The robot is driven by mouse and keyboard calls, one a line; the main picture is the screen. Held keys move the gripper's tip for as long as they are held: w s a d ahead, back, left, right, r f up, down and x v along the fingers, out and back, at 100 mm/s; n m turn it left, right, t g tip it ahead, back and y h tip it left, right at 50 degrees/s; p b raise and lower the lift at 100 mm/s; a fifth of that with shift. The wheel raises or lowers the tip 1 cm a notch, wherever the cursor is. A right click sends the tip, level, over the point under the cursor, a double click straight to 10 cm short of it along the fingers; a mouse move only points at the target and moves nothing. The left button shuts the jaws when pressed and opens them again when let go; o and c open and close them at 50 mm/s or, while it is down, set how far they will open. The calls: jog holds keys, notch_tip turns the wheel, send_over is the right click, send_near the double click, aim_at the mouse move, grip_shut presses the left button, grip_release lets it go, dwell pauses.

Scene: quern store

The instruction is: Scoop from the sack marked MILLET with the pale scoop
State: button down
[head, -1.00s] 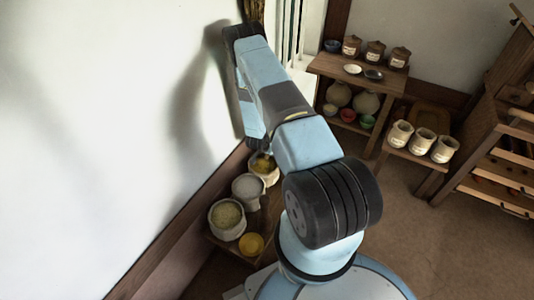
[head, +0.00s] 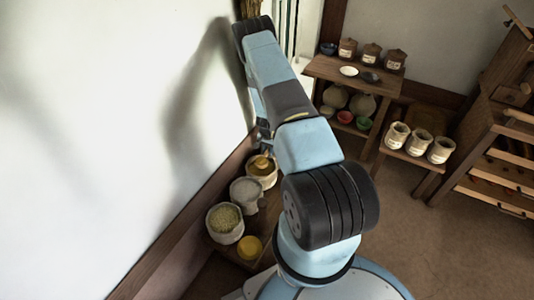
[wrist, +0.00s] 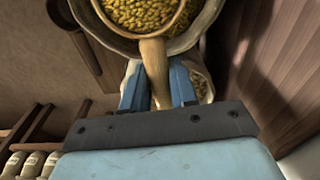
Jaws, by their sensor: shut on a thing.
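My gripper (wrist: 158,88) is shut on the handle of a tan wooden scoop (wrist: 153,58). In the wrist view the scoop's round bowl is full of yellow grain and lies inside the outline of a pale sack (wrist: 205,22); whether it is in the sack or just above it I cannot tell. In the head view the scoop (head: 261,162) shows at the rearmost sack (head: 270,182), below my gripper, which is mostly hidden by my arm. No MILLET marking is readable on any sack.
Nearer sacks hold whitish (head: 245,188) and pale green (head: 225,218) contents, beside a yellow round thing (head: 249,247). The white wall (head: 120,130) is close on the left.

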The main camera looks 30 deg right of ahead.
jog(key=shift+y, duration=0.3)
jog(key=shift+r, duration=2)
